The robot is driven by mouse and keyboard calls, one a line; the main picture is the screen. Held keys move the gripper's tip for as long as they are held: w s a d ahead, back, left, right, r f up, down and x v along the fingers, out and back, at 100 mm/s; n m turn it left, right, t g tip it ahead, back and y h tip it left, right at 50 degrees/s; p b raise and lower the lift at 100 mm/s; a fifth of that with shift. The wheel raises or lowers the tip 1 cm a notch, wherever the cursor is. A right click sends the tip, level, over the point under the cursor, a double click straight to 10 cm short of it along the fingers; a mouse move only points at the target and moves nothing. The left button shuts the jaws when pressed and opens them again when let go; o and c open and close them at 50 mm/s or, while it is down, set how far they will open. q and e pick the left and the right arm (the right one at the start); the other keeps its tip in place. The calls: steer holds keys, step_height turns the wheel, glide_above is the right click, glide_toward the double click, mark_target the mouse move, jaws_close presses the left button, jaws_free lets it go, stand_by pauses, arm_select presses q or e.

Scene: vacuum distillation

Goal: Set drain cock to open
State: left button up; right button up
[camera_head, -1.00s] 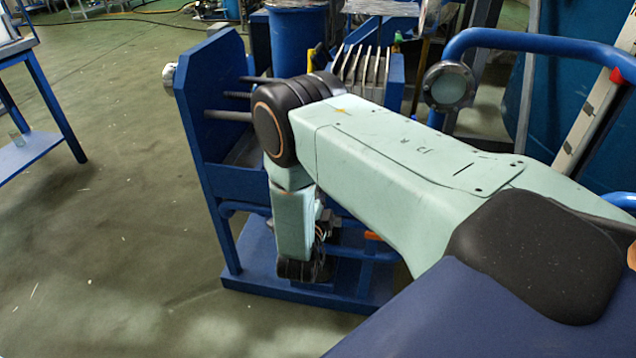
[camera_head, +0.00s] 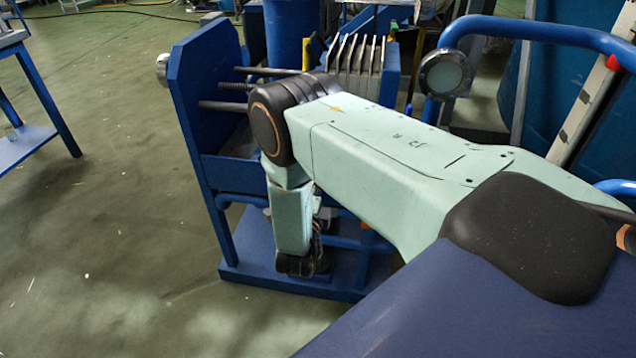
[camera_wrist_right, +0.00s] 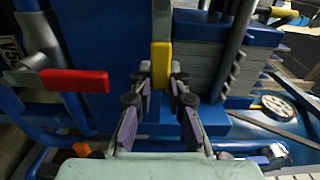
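In the right wrist view, a yellow lever handle (camera_wrist_right: 161,62) hangs upright below a grey stem near the middle. A red lever handle (camera_wrist_right: 75,81) lies flat to its left. I cannot tell from the pictures which one is the drain cock. My right gripper (camera_wrist_right: 161,82) has its two fingers apart, with the yellow handle between or just beyond their tips. No contact with the handle is clear. In the head view my right arm reaches down at the blue frame (camera_head: 190,110) and hides its own gripper. My left gripper is not in view.
An orange handle (camera_wrist_right: 82,149) shows lower left in the wrist view. Grey plates (camera_head: 355,60) and steel rods stand on the blue frame. A round gauge-like fitting (camera_head: 445,73) is beside a blue pipe rail (camera_head: 540,32). Open floor (camera_head: 90,230) lies to the left.

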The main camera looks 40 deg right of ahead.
steer(key=o, duration=0.5)
steer(key=shift+a, duration=0.1)
steer(key=v, duration=1.2)
